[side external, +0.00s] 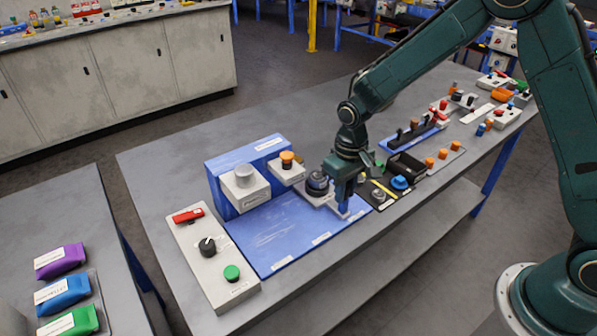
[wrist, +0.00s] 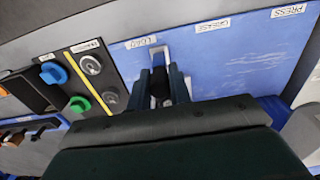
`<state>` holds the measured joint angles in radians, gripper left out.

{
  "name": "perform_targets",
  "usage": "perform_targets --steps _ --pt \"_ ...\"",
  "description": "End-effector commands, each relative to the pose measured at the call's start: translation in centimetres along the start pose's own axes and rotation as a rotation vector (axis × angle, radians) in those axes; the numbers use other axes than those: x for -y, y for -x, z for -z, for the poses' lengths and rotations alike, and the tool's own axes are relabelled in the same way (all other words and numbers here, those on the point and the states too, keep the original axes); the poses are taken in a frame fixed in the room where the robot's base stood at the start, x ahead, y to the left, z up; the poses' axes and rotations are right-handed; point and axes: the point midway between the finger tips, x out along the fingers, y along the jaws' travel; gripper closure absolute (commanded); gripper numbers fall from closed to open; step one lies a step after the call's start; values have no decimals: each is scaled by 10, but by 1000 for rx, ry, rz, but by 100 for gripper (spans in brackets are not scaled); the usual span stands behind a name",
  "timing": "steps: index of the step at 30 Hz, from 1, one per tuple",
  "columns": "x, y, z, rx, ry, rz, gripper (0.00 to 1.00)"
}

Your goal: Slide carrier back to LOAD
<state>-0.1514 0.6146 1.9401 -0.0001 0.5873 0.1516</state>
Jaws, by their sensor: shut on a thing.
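The carrier (side external: 311,193) is a light grey plate with a dark round part on it, on the blue board. It lies toward the board's right end in the side view. My gripper (side external: 345,205) points down at the carrier's right front part and is shut on it; the fingers hide the grip point. In the wrist view my gripper (wrist: 158,92) stands just below the LOAD label (wrist: 140,42), with a pale piece of the carrier (wrist: 159,54) showing beyond the fingers. Much of the carrier is hidden there by my gripper.
The blue board (side external: 275,232) has a middle label and a PRESS label (wrist: 288,11) along its edge. A grey press-like block (side external: 243,190) stands at its back left. A control panel (side external: 212,262) lies left; a black panel with knobs (side external: 379,194) sits close right of my gripper.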

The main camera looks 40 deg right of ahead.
Motion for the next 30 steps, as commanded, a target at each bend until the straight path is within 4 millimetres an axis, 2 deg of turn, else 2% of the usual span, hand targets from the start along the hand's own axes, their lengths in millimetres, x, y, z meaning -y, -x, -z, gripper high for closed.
perform_targets --steps 15,27,28,30 --pt "-24 2 2 -6 -2 0 100" --pt "-26 2 2 -6 -1 0 100" --pt "-26 2 2 -6 -1 0 76" --pt "-26 1 2 -5 -1 0 62"
